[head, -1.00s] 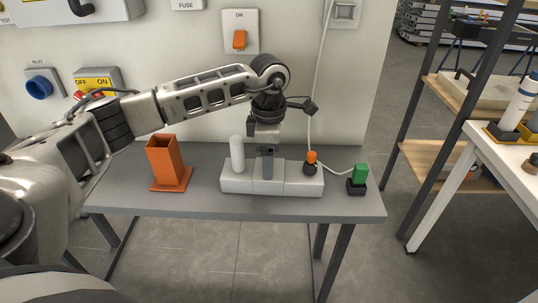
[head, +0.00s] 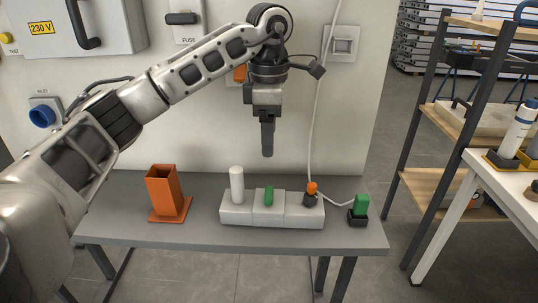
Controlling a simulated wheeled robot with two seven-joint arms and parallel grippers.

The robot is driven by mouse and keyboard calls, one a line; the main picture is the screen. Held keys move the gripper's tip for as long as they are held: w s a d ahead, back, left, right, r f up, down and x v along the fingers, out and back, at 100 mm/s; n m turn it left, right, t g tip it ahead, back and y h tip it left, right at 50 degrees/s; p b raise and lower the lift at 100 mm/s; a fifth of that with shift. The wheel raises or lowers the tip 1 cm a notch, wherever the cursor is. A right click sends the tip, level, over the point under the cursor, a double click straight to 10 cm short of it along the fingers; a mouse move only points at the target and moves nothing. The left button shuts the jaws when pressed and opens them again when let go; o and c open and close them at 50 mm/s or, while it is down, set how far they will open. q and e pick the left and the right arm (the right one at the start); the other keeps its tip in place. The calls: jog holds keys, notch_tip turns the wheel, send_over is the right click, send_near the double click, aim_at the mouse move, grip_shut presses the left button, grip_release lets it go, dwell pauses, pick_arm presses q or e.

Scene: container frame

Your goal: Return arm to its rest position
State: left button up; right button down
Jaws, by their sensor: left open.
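My left arm reaches in from the left in the head view. Its gripper (head: 267,150) points down and is open and empty, above the white block and apart from it. The fingers show edge-on, so the gap between them is hidden. The white block (head: 236,216) lies on the grey table (head: 130,232) and bears a white cylinder (head: 237,185) at left, a small green piece (head: 269,196) in the middle and an orange-topped dark piece (head: 311,195) at right. My right gripper is not in view.
An orange open holder (head: 166,192) stands left on the table. A green block on a dark base (head: 359,208) stands at right. A cable runs down the wall. Switch boxes (head: 86,28) are on the wall behind the arm. A shelf (head: 440,188) stands at right.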

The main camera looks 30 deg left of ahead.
pick_arm(q)
jog(key=shift+r, duration=0.9)
